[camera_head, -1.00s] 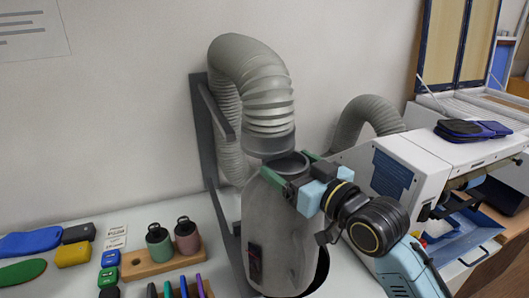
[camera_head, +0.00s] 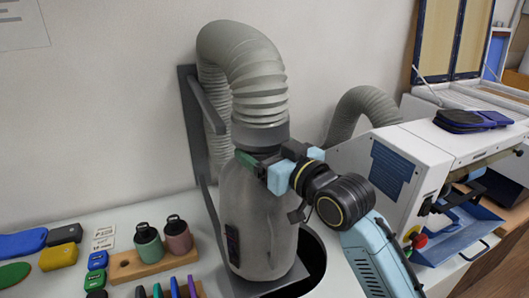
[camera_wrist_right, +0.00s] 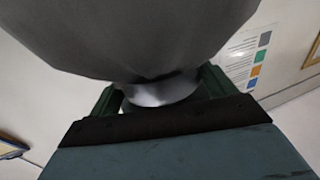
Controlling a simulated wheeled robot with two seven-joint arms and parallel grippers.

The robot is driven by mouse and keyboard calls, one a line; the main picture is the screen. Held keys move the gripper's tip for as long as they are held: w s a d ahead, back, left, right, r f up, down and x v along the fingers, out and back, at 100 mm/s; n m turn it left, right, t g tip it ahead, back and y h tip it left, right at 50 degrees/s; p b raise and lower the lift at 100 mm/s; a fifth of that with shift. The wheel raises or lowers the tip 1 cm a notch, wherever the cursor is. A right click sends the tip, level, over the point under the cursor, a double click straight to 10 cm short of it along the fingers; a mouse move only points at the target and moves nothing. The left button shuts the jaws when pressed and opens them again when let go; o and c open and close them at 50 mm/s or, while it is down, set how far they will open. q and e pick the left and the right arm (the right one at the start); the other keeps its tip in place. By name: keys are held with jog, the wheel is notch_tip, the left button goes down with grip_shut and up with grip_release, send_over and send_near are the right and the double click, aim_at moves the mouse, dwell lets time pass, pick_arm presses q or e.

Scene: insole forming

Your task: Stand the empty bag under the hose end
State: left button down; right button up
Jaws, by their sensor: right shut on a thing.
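The grey bag (camera_head: 262,215) hangs upright below the hose end (camera_head: 260,135), with its neck right under the dark hose cuff. In the head view its base is over a dark plate beside a round opening. My right gripper (camera_head: 262,160) is shut on the bag's neck from the right. In the right wrist view the gripper's green fingers (camera_wrist_right: 160,95) lie on either side of a pale round neck, with a large grey form above. Whether the neck touches the cuff is hidden. My left gripper is not in view.
A dark bracket (camera_head: 196,130) holds the hose on the wall side. A round dark opening (camera_head: 314,262) lies right of the bag. A wooden block with two bottles (camera_head: 150,262) stands left. A white machine (camera_head: 400,165) stands right.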

dwell(0.4)
jog(key=o, duration=1.6)
jog(key=shift+f, duration=0.15)
jog(key=shift+r, duration=0.25)
jog(key=b+v, duration=0.1)
jog(key=v, duration=1.1)
jog(key=shift+d+f, duration=0.1)
jog(key=shift+f, duration=0.1)
